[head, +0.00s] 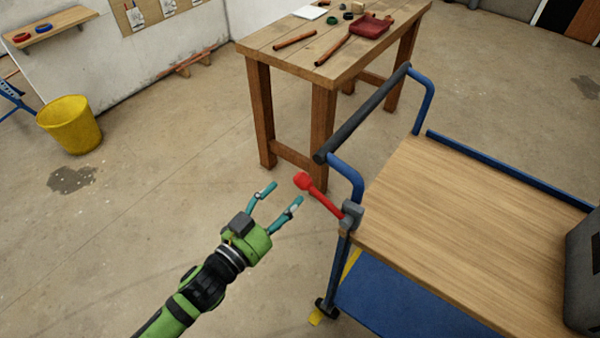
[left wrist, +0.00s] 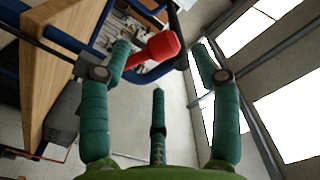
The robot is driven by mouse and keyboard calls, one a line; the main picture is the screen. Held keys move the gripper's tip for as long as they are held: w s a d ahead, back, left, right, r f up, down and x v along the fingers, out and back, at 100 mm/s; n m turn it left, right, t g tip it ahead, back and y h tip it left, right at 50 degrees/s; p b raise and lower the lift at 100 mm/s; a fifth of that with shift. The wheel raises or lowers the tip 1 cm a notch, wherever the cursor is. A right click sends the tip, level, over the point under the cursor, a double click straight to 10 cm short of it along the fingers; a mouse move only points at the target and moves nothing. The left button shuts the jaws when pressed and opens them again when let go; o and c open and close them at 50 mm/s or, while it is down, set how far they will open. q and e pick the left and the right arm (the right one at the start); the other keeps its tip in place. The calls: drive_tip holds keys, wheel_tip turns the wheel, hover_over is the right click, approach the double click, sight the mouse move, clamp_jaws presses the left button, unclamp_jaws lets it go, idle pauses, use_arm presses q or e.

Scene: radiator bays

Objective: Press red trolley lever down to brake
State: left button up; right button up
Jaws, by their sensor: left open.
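The red trolley lever (head: 319,194) sticks out up and to the left from a grey mount (head: 351,214) at the near left corner of the trolley (head: 450,220). Its knob end is thicker than its arm. My left gripper (head: 282,196) is open and empty, just left of the lever's knob and apart from it in the head view. In the left wrist view, the red knob (left wrist: 154,46) shows beyond the fingers, nearer the left finger, which overlaps the lever's arm. My right gripper is not in view.
The trolley's dark push handle (head: 365,112) rises above the lever on blue tubes. A wooden workbench (head: 330,50) with pipes and a red dustpan stands behind. A yellow bucket (head: 70,124) is at the left.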

sight(303, 181)
use_arm(q)
drive_tip(key=shift+w+d+r, duration=0.15)
drive_tip(key=shift+d+r, duration=0.1)
drive_tip(key=shift+r, duration=0.15)
drive_tip(key=p+x, duration=0.1)
drive_tip(key=x, duration=0.5)
drive_tip(key=shift+w+d+f, duration=0.1)
drive_tip(key=shift+w+d, duration=0.05)
drive_tip(key=shift+w, duration=0.05)
clamp_jaws()
